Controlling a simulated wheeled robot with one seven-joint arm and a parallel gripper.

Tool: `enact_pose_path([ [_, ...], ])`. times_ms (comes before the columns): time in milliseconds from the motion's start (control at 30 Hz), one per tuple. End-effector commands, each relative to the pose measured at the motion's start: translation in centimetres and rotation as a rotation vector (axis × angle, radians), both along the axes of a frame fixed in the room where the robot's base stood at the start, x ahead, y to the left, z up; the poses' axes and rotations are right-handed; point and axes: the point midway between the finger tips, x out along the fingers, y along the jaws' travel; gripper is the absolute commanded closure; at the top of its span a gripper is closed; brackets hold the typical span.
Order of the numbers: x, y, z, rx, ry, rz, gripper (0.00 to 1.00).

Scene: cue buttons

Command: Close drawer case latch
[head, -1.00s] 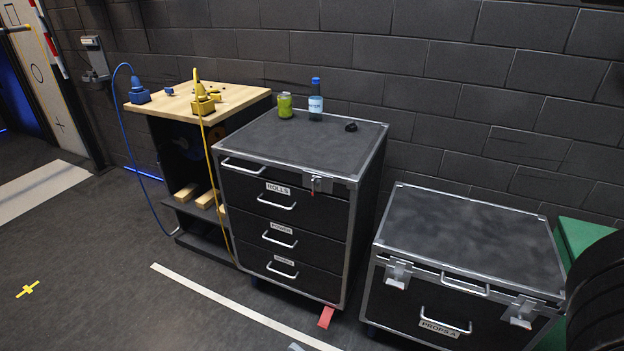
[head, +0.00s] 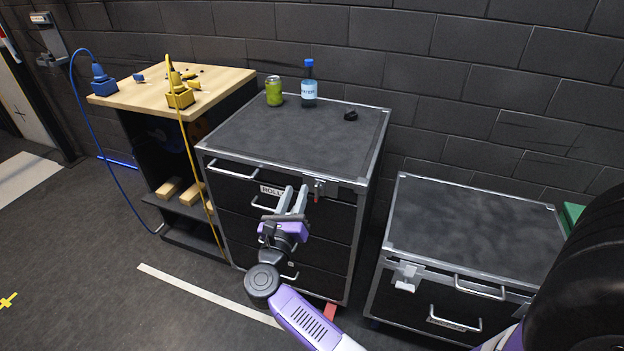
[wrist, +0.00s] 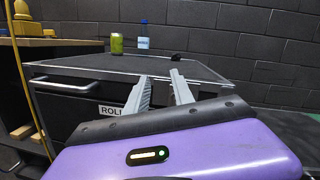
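The drawer case (head: 290,133) is a black case with metal edges, several drawers and bar handles. Its latch (head: 319,187) is a small metal fitting with a red tab, at the upper right of the front, just under the top edge. My gripper (head: 293,190) is in front of the case, a little left of the latch in the head view. Its two grey fingers are apart with nothing between them. They also show in the wrist view (wrist: 160,82), pointing toward the case front (wrist: 85,103). The latch is not clear in the wrist view.
A green can (head: 274,91), a water bottle (head: 309,84) and a small black item (head: 351,115) stand on the case. A wooden-topped cart (head: 170,85) with cables is to the left. A second latched case (head: 475,235) stands close on the right.

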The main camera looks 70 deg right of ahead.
Motion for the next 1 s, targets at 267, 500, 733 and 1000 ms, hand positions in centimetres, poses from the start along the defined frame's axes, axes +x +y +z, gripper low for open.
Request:
enact_pose_path([
  [267,-3.2,-0.4,-4.8,0.175,-0.268,-0.108,0.71],
  [500,-3.1,-2.5,-4.6,0.175,-0.29,-0.108,0.71],
  [733,-2.8,-6.0,-4.5,0.174,-0.289,-0.106,0.71],
  [1000,-2.6,-8.1,-4.6,0.174,-0.288,-0.104,0.71],
])
